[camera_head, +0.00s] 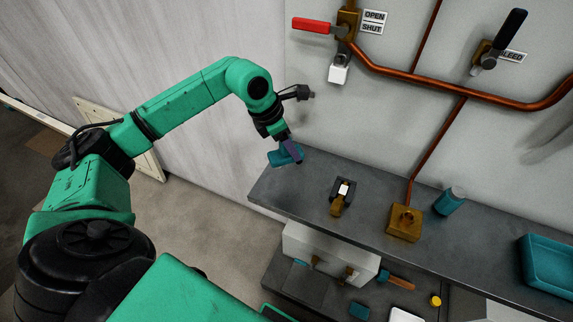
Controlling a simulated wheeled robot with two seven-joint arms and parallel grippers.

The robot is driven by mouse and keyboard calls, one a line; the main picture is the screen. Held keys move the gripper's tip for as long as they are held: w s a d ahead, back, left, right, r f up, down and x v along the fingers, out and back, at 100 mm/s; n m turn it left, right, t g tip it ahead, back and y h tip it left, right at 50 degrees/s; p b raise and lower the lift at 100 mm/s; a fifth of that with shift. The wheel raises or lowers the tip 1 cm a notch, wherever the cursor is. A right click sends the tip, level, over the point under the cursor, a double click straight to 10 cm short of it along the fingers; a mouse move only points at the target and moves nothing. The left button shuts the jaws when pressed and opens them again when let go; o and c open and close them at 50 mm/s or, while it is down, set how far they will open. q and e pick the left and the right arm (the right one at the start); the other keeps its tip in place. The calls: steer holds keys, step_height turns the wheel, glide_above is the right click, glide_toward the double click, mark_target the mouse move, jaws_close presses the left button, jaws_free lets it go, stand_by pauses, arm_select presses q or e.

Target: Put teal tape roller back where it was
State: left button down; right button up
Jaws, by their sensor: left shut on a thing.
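My left gripper (290,146) is at the far left end of the grey shelf (262,190), close to the pale wall. It is shut on a small teal thing (279,158), which looks like the teal tape roller. The fingers hide part of it. It appears to be at or just past the shelf's left end; I cannot tell whether it touches the shelf. My right gripper is not in view.
On the shelf stand a dark and brass item (341,195), a brass block (404,223) with a copper pipe, a teal cylinder (450,201) and a teal tray (549,262). A red lever (313,25) and a black lever (509,30) stick out from the wall. A lower shelf holds several small items.

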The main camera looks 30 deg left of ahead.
arm_select(q)
step_height(320, 180, down, 9)
steer(key=shift+r+p, duration=0.2)
steer(key=shift+p, duration=0.5)
steer(key=shift+f, duration=0.3)
steer(key=shift+a, duration=0.1)
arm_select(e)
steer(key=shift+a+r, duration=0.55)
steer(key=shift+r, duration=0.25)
arm_select(q)
steer(key=shift+f, duration=0.15)
steer(key=shift+c, duration=1.1)
jaws_free()
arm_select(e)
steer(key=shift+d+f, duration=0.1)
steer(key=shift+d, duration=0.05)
